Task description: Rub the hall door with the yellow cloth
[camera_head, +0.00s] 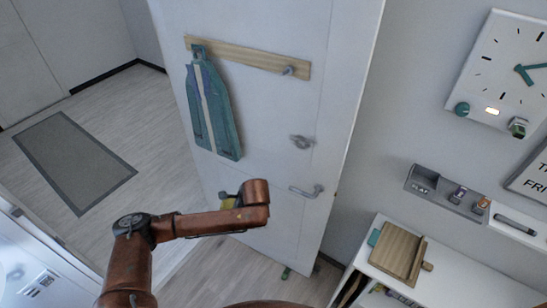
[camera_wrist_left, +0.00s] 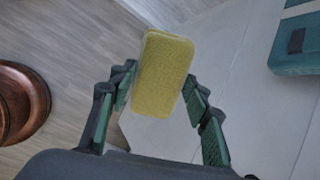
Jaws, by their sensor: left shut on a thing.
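The hall door (camera_head: 275,110) is a white panel standing open in the middle of the head view. It also fills the right side of the left wrist view (camera_wrist_left: 245,100). My left gripper (camera_head: 226,199) is in front of the lower left part of the door, partly hidden by my arm. In the left wrist view my left gripper (camera_wrist_left: 160,100) is shut on the yellow cloth (camera_wrist_left: 165,80), a thick pad between the two fingers. Whether the cloth touches the door I cannot tell. My right gripper is not in view.
A teal garment (camera_head: 212,110) hangs from a wooden hook rail (camera_head: 245,57) on the door. A handle (camera_head: 307,190) and a latch (camera_head: 301,141) sit at its right edge. A white shelf desk (camera_head: 450,270) stands at the lower right. The floor left of the door has a grey mat (camera_head: 73,160).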

